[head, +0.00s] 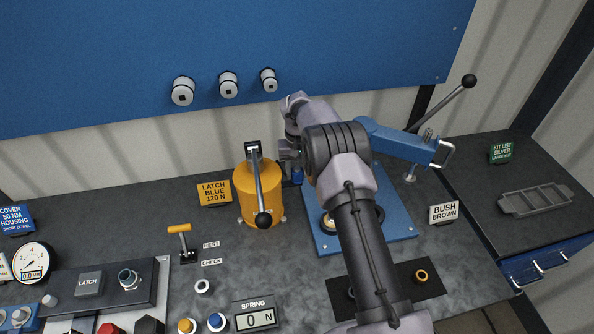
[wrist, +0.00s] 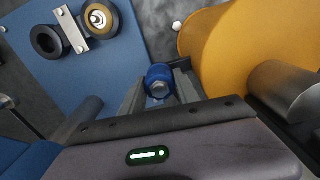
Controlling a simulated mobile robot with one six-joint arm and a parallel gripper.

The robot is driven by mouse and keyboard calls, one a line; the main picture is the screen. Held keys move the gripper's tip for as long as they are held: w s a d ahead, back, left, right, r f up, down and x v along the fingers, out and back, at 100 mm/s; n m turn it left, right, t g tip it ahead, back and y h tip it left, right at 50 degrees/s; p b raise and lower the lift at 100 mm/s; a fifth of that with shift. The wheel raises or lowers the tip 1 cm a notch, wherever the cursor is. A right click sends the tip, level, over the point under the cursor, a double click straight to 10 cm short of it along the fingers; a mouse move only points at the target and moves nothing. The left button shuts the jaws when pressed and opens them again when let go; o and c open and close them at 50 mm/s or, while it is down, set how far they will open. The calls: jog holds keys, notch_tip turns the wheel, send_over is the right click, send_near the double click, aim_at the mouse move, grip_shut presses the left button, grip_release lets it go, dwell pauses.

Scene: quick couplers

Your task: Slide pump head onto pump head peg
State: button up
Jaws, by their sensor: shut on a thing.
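My gripper (wrist: 158,98) is shut on a small blue cylindrical piece with a grey end (wrist: 158,78), seen between the fingers in the wrist view. In the head view my gripper (head: 290,158) is beside the yellow drum (head: 262,196), and a bit of the blue piece (head: 297,176) shows below it. The piece looks held above the bench, apart from the drum. No part is labelled pump head or pump head peg, so I cannot tell whether the blue piece is the pump head. My arm hides part of the bench.
The yellow drum has a black-knobbed lever (head: 262,190) leaning forward. The blue press (head: 395,140) stands right on a blue plate (head: 400,222). Three grey cylindrical fittings (head: 228,85) project from the blue wall panel. A white ring (head: 203,287) sits on the front bench.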

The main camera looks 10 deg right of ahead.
jog(key=shift+f, duration=0.15)
jog(key=o, duration=1.2)
notch_tip(320, 180, up, 17)
jog(key=p, duration=0.2)
jog(key=shift+r, duration=0.2)
